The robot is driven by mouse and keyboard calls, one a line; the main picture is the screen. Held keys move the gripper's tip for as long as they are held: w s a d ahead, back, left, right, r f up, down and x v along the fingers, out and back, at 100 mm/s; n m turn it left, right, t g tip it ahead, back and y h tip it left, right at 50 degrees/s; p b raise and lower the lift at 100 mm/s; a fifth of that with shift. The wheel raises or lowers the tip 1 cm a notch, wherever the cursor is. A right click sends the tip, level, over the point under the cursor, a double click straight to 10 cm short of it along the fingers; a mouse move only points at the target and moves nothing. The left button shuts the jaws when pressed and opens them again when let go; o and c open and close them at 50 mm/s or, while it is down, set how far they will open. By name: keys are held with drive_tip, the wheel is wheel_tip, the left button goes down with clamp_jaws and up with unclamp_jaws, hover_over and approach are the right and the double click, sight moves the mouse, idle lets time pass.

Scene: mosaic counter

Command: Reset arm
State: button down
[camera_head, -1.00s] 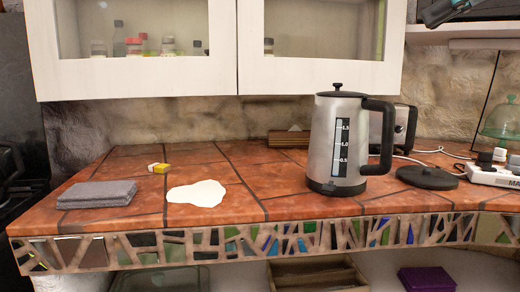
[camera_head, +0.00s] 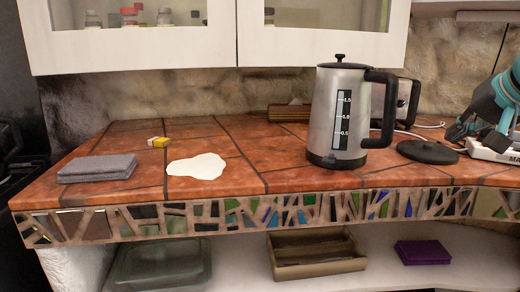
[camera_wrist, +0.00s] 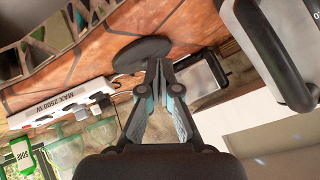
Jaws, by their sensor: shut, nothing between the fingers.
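My gripper (camera_head: 458,131) is at the right edge of the head view, above the counter near the black round kettle base (camera_head: 427,152). In the wrist view my gripper (camera_wrist: 160,68) is shut, its fingertips together with nothing between them. The black base (camera_wrist: 142,50) lies just beyond the tips there; I cannot tell if they touch. A steel kettle (camera_head: 322,125) with a black handle stands upright on the counter (camera_head: 240,130), left of my gripper. It shows partly in the wrist view (camera_wrist: 240,40).
A white power strip (camera_head: 490,152) lies beside my gripper, and a toaster (camera_head: 405,100) stands behind the kettle. A grey folded cloth (camera_head: 97,167), a white spill (camera_head: 196,166) and a small yellow-white item (camera_head: 159,142) are on the left. White cabinets (camera_head: 140,55) hang above.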

drive_tip(key=s+a+f+n+g, duration=0.1)
drive_tip(key=s+a+f, duration=0.4)
drive_tip(key=f, duration=0.5)
drive_tip(key=s+a+f+n+g, duration=0.1)
drive_tip(key=s+a+f+n, duration=0.2)
drive_tip(key=s+a+f, duration=0.3)
drive_tip(key=s+a+f+n+g, duration=0.1)
drive_tip(key=s+a+f, duration=0.4)
drive_tip(key=a+f, duration=0.5)
drive_tip(key=shift+s+a+f+n+g, duration=0.3)
drive_tip(key=shift+f+n, duration=0.3)
drive_tip(key=shift+f, duration=1.25)
